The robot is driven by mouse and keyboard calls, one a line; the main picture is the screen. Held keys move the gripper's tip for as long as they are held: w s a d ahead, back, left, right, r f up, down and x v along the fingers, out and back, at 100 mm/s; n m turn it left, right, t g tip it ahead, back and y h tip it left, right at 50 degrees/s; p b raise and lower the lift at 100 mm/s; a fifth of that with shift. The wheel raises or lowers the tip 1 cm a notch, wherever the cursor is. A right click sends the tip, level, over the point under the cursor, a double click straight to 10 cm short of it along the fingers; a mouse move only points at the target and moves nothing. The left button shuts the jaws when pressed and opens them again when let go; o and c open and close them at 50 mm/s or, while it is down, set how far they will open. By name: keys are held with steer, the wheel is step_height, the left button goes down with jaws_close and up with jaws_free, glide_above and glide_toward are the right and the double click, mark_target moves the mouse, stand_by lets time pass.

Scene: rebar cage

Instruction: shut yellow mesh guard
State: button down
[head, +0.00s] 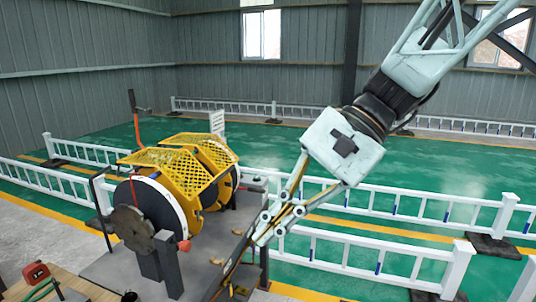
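The yellow mesh guard (172,163) is on top of the machine at the left in the head view. One panel slopes out to the left, and another mesh section (214,150) lies behind it to the right. I cannot tell exactly how far the guard stands open. My gripper (268,232) hangs down to the right of the machine, apart from the guard. It is near a dark and orange bar (234,258) in the picture; I cannot tell if they touch. Its fingers lie close together in this view, and whether they are open is unclear. No guard part is seen between them.
The machine has a large round drum (160,205) and a dark disc facing forward. A red-orange knob (184,245) sticks out low in front. A red tool (36,273) lies front left.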

steer(key=s+d+f+n+t+h, duration=0.1)
steer(key=s+d+n+t+h, duration=0.4)
steer(key=s+d, duration=1.3)
steer(key=shift+d+n+t+h, duration=0.4)
steer(key=shift+d+n+h, duration=0.2)
steer(key=shift+d+h, duration=0.95)
steer(key=shift+a+f, duration=0.1)
